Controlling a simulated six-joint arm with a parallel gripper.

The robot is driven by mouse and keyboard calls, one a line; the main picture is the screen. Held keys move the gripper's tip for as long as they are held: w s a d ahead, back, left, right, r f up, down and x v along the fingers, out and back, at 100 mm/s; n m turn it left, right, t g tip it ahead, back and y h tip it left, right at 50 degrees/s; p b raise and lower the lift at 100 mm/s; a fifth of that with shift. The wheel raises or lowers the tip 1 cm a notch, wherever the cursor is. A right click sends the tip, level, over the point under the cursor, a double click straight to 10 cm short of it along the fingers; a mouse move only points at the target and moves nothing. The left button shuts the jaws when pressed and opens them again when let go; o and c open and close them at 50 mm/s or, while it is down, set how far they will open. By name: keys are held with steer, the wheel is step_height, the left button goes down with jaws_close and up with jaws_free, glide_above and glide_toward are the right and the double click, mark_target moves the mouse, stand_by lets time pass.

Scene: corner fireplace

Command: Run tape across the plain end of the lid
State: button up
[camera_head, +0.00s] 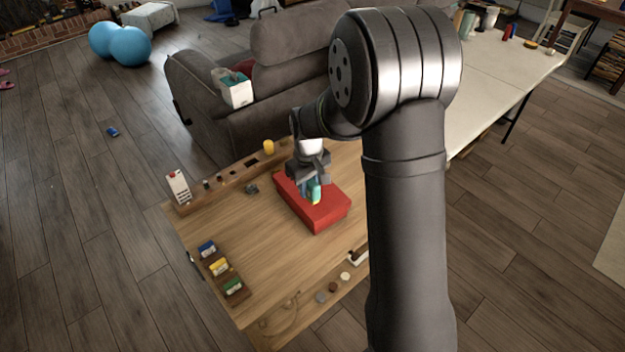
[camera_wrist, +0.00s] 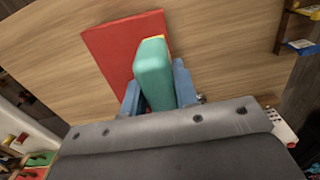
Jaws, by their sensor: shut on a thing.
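A red box with a red lid (camera_head: 328,214) lies on the wooden table, and its red top also shows in the wrist view (camera_wrist: 105,48). My gripper (camera_head: 312,188) is over the box top, its blue fingers shut on a green block-like thing (camera_wrist: 153,72) that looks like a tape dispenser. The green thing also shows in the head view (camera_head: 316,193), with a yellow edge at its far end. I cannot tell whether it touches the lid. No tape strip can be made out on the visible red surface. My gripper and arm hide part of the box.
On the wooden table (camera_head: 240,215), a rack at the left front holds blue (camera_head: 207,248), yellow (camera_head: 218,266) and green (camera_head: 233,286) items. A wooden rail with small items and a yellow cup (camera_head: 268,146) line the back edge. Small discs (camera_head: 333,287) lie near the front. A grey sofa (camera_head: 240,100) stands behind.

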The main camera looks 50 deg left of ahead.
steer(key=shift+f, duration=2.75)
steer(key=shift+w+f, duration=0.45)
steer(key=shift+w, duration=0.15)
steer(key=shift+c, duration=0.3)
steer(key=shift+w+d, duration=0.2)
steer(key=shift+w, duration=2.25)
steer(key=shift+w+d, duration=0.2)
steer(key=shift+w, duration=2.2)
steer(key=shift+s+a, duration=0.2)
steer(key=shift+s, duration=2.6)
steer(key=shift+s+a, duration=0.2)
steer(key=shift+s, duration=2.55)
steer(key=shift+w+r, duration=0.1)
steer(key=shift+r, duration=3.9)
